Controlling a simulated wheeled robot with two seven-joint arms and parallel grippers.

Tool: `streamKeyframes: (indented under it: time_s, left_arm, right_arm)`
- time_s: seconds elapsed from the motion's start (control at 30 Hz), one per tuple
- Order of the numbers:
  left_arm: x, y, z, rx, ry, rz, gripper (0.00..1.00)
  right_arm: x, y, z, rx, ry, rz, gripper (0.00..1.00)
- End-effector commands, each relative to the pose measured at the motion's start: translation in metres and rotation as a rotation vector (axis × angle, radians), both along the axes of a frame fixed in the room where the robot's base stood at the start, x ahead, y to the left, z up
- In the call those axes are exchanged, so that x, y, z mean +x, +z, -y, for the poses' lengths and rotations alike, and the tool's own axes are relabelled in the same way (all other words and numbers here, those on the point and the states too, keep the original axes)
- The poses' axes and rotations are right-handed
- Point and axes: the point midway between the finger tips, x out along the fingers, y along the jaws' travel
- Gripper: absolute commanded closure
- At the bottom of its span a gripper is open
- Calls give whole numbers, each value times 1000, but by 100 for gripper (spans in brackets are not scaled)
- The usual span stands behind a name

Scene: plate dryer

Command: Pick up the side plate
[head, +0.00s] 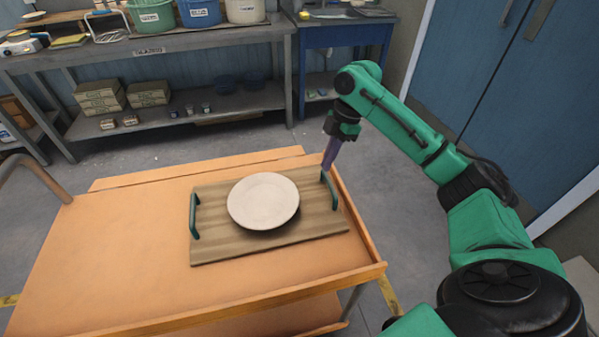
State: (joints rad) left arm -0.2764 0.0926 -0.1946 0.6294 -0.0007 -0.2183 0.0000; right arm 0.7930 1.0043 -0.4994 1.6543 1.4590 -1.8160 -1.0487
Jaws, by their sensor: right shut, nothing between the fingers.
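The side plate (263,200) is a round, off-white plate lying on a wooden tray (220,246) with a dark green handle at each end. The tray rests on an orange-brown cart top (110,255). My right gripper (328,168) points down near the tray's right handle (329,190), to the right of the plate and apart from it. Its fingers are closed with nothing between them. I cannot tell whether the fingertips touch the handle. My left gripper is not in view.
The cart has a raised rim (250,300) along its front. Its left part is clear. Behind it stands a grey workbench (150,45) with green, blue and white tubs on top and boxes on its lower shelf. A blue table (340,35) and blue doors (500,80) are at the right.

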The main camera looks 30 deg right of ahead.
Motion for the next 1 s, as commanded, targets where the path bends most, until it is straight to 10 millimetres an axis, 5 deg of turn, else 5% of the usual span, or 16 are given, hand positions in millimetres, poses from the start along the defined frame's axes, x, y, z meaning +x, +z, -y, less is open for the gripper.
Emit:
streamKeyframes:
  time_s: [0.3,0.5,0.7,1.0]
  left_arm:
    - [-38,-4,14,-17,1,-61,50]
    - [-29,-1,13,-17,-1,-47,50]
    - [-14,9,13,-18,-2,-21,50]
    - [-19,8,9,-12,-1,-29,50]
  right_arm:
    - [0,-57,-17,1,-4,-5,100]
    - [1,-97,-30,1,-5,-4,100]
    - [5,-93,-62,1,-5,0,100]
    - [5,-94,-67,-1,-7,0,100]
